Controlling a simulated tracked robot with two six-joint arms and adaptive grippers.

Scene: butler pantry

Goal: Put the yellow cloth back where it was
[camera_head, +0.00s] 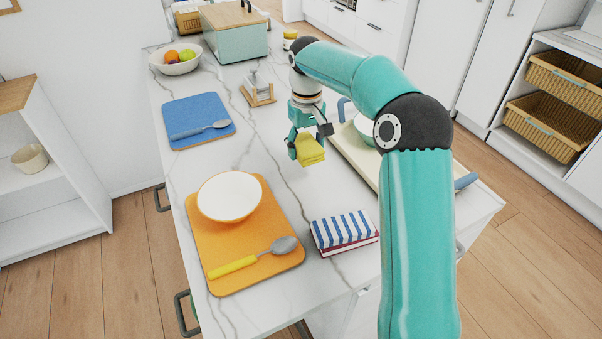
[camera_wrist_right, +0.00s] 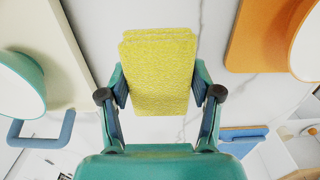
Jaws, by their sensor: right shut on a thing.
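The yellow cloth (camera_head: 310,150) is a small folded piece held in my right gripper (camera_head: 306,143) above the marble counter, left of the tray. In the right wrist view the cloth (camera_wrist_right: 160,70) fills the space between the two fingers of the gripper (camera_wrist_right: 160,98), which press on its sides. Bare counter shows around it. A blue-and-white striped cloth (camera_head: 344,228) lies on a dark red folded cloth (camera_head: 350,246) near the counter's front edge. My left gripper is not in view.
A cream tray (camera_head: 350,155) with blue handles holds a bowl, partly hidden by my right arm. An orange mat (camera_head: 285,200) bears a white bowl (camera_head: 229,195) and a yellow-handled spoon (camera_head: 250,260). A blue mat (camera_head: 185,108) and a wooden napkin stand (camera_head: 260,97) lie farther back.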

